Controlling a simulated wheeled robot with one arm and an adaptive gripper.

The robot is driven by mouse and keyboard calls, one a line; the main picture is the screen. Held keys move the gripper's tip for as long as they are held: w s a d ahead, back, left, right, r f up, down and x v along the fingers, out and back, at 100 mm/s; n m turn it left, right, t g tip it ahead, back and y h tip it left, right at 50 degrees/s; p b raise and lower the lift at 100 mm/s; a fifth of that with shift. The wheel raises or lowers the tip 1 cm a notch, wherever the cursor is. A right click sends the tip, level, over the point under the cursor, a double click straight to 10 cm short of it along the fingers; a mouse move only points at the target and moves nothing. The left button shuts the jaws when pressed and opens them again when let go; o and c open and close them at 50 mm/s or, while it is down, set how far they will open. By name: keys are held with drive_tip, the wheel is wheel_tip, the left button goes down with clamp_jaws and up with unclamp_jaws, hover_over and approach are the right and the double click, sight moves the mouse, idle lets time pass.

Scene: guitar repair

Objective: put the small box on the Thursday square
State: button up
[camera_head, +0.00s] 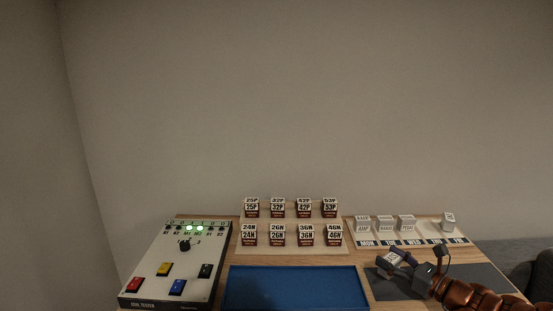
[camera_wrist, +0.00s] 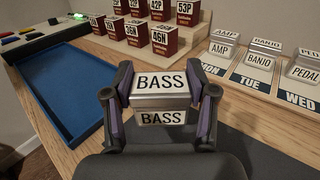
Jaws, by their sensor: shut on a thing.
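My gripper (camera_wrist: 160,102) is shut on a small silver box (camera_wrist: 162,84) marked BASS, with a finger on either side. The head view shows my gripper (camera_head: 402,265) at the lower right, holding the box over a dark grey mat, in front of the weekday board (camera_head: 433,240). MON, TUE and WED labels are readable on the board. The board also shows in the wrist view (camera_wrist: 245,83). AMP (camera_head: 362,224), BANJO (camera_head: 386,224) and PEDAL (camera_head: 406,223) boxes stand behind these labels. A bare gap, apparently the Thursday square (camera_head: 428,229), lies right of PEDAL; its label is too small to read surely.
Another box (camera_head: 448,220) stands at the board's right. A stepped rack (camera_head: 290,247) of dark red boxes is at the middle back. A blue tray (camera_head: 295,288) lies in front of it. A tester panel (camera_head: 200,260) with coloured buttons is at left. The grey mat (camera_head: 485,278) has free room.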

drive_tip(key=a+n+g+y, duration=0.1)
drive_tip(key=a, duration=0.3)
drive_tip(key=w+a+n+g+y, duration=0.1)
drive_tip(key=a, duration=0.3)
drive_tip(key=w+a+n+g+y, duration=0.1)
drive_tip(key=a+g+y, duration=0.1)
drive_tip(key=a, duration=0.2)
drive_tip(key=shift+w+a+r+n+p, duration=0.2)
drive_tip(key=shift+a+r+n+p, duration=0.1)
drive_tip(key=shift+r+n, duration=0.1)
drive_tip(key=shift+d+r+p, duration=0.15)
drive_tip(key=shift+r+p, duration=0.5)
drive_tip(key=shift+p, duration=0.6)
wheel_tip(320, 180, up, 3)
drive_tip(key=p, duration=0.8)
drive_tip(key=shift+f, duration=0.2)
drive_tip(key=shift+p, duration=0.5)
drive_tip(key=shift+f, duration=0.15)
